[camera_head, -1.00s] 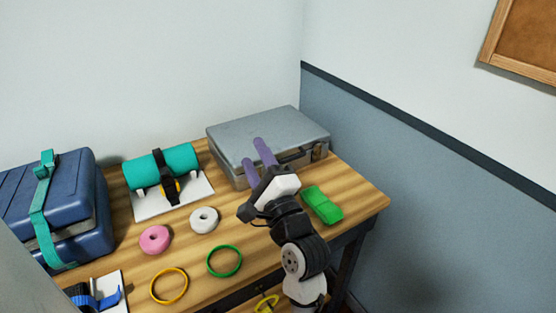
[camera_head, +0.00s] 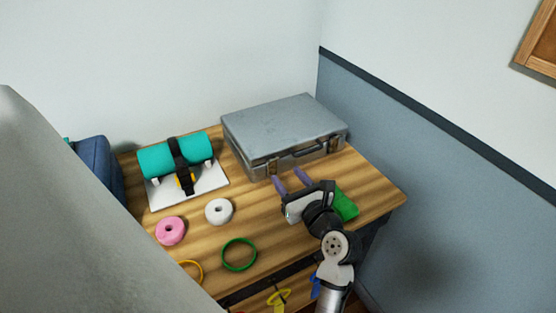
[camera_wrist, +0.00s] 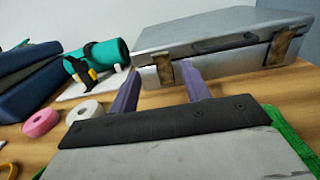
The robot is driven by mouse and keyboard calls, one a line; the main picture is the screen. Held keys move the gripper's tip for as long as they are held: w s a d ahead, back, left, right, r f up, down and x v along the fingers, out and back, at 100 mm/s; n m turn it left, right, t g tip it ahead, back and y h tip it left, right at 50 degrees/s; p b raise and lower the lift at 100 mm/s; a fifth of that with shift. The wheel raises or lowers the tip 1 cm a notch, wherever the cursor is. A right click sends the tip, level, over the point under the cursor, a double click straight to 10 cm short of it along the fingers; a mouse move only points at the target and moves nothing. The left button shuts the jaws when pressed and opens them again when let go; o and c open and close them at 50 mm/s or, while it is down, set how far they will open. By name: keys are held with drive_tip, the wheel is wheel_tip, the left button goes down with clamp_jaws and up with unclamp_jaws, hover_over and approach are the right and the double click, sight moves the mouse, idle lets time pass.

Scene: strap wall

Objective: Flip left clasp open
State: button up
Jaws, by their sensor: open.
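A closed grey metal case (camera_head: 285,118) lies at the back right of the wooden table, its handle (camera_head: 304,154) on the front side. The brown left clasp (camera_wrist: 163,69) is on its front face; it also shows in the head view (camera_head: 273,166). The right clasp (camera_wrist: 284,47) is at the other end of the front. Whether the left clasp is latched is hard to tell. My gripper (camera_head: 290,179) is open and empty, its two purple fingers pointing at the case front. In the wrist view the left clasp appears between the fingertips (camera_wrist: 160,76), with the case still beyond them.
A green object (camera_head: 346,205) lies beside my gripper on the right. A teal roll (camera_head: 176,156) with a black strap stands on a white base. White (camera_head: 219,211) and pink (camera_head: 170,231) tape rolls and a green ring (camera_head: 239,254) lie left of my arm.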

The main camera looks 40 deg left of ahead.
sight(275, 161)
drive_tip(key=p+x, duration=0.1)
drive_tip(key=x, duration=0.5)
drive_tip(key=shift+w+a, duration=0.1)
drive_tip(key=shift+a, duration=0.05)
clamp_jaws()
